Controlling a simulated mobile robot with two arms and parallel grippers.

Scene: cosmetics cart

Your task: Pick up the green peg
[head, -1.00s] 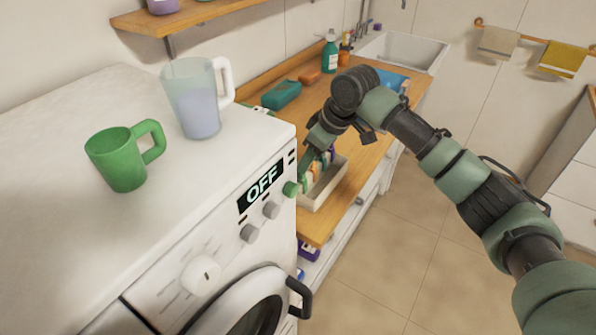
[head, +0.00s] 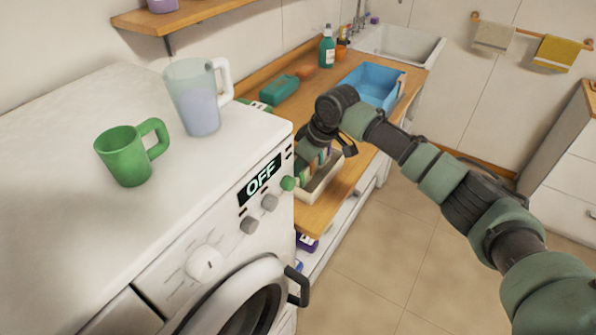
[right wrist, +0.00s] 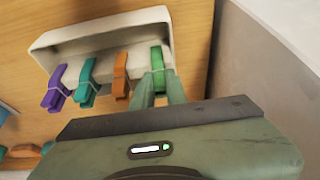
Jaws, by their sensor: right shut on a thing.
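The green peg (right wrist: 157,60) is clipped upright at the right end of the front rim of a pale box (right wrist: 110,35) in the right wrist view. My right gripper (right wrist: 157,82) has its two green fingers closed around the peg's lower part, and the peg still touches the rim. In the head view my right gripper (head: 307,160) is low over the near end of the wooden counter, beside the washing machine, and its fingertips are mostly hidden. The box (head: 322,187) partly shows there. My left gripper is not in view.
Orange (right wrist: 122,75), teal (right wrist: 88,82) and purple (right wrist: 55,88) pegs sit along the same rim. The white washing machine (head: 70,240) stands close on the left, with a green mug (head: 123,157) and a pitcher (head: 190,95) on top. A blue basin (head: 370,88) is farther back.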

